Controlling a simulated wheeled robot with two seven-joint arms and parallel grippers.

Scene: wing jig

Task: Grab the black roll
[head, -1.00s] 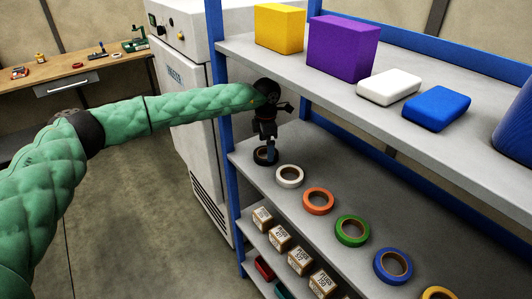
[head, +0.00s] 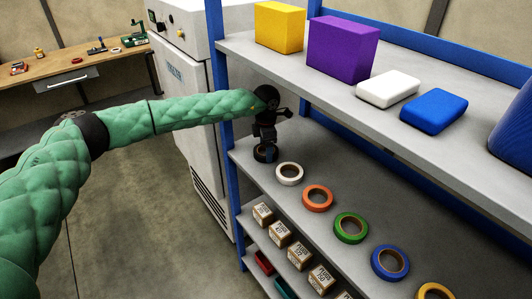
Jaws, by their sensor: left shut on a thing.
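The black roll (head: 260,154) is at the left end of the middle shelf, the first in a row of tape rolls. My left gripper (head: 266,146) points down over it from above, and its fingers are shut on the roll. The gripper hides part of the roll, and I cannot tell whether the roll still touches the shelf. My right gripper is not in view.
A white roll (head: 289,173) lies close beside, then orange (head: 317,198), green (head: 351,227) and blue (head: 390,263) rolls. The upper shelf (head: 340,84) with coloured blocks is above. A blue post (head: 220,90) stands left of the gripper.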

